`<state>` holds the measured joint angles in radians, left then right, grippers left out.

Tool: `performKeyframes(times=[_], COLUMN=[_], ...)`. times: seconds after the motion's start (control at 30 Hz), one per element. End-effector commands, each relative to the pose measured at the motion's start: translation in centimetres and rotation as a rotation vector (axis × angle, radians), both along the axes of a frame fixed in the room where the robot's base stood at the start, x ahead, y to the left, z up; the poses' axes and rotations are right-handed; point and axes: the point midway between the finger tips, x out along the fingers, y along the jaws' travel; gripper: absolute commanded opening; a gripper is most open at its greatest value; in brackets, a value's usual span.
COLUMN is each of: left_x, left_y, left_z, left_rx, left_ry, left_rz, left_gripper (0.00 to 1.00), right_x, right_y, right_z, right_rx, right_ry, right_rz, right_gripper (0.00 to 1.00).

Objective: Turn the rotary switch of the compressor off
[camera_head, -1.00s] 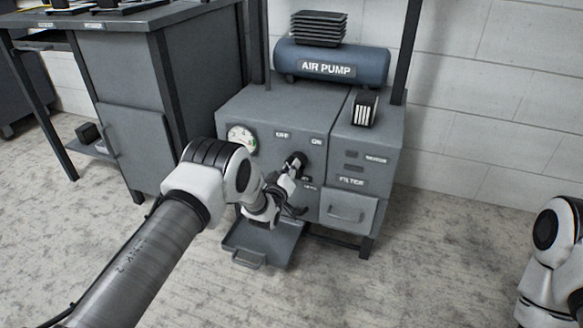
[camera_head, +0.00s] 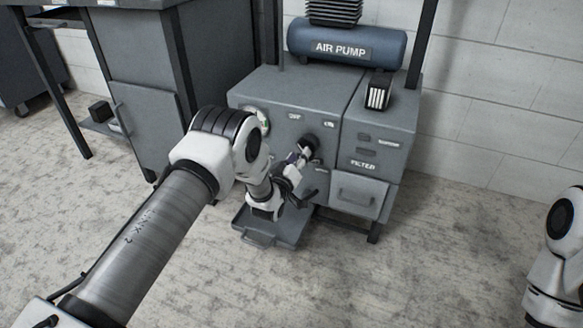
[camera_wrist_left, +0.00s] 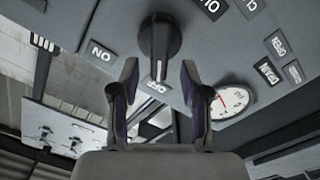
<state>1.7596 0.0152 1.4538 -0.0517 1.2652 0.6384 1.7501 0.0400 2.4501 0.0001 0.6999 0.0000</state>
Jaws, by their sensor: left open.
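The compressor (camera_head: 285,88) is a grey cabinet with a blue tank marked AIR PUMP. Its rotary switch (camera_head: 310,142) is a black knob on the sloping front, partly hidden by my left gripper (camera_head: 300,160). In the left wrist view the switch (camera_wrist_left: 160,42) shows its bar upright, its lower end close to a label (camera_wrist_left: 157,87) that seems to read OFF. An ON label (camera_wrist_left: 102,50) lies to the left. My left gripper (camera_wrist_left: 160,85) is open, its fingers either side of the knob's lower end; contact cannot be told. My right gripper is out of view.
A round gauge (camera_wrist_left: 232,101) sits on the same panel. A filter drawer (camera_head: 358,194) is at the cabinet's right, and an open tray (camera_head: 262,226) sits low in front. A grey workbench (camera_head: 150,95) stands left. The floor at right is clear.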

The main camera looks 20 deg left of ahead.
Motion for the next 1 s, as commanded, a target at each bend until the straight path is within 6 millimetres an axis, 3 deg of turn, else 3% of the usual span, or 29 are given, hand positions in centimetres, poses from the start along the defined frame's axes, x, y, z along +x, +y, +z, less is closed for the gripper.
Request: performKeyframes(times=[0.1,0.3,0.43,0.83,0.93,1.0], left_x=[-3.3,-7.2,-8.1,-8.1,-9.2,-11.6], left_y=[0.1,0.3,0.3,0.3,0.4,0.5], left_z=[-0.1,-0.1,0.0,-0.1,-1.6,-4.0], left_rx=[0.0,0.0,0.0,0.0,-0.002,-0.003], left_ry=[0.006,0.002,0.0,0.001,0.04,0.127], left_rz=[0.001,0.001,0.0,0.0,0.002,0.007], left_gripper=[0.46,0.46,0.46,0.46,0.46,0.46], right_x=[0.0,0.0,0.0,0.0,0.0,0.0], right_y=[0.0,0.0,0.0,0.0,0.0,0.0], right_z=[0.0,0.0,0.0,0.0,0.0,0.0], right_rx=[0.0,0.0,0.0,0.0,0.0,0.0], right_ry=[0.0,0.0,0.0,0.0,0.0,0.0], right_rz=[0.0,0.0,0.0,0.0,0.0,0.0], right_gripper=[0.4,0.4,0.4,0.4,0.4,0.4])
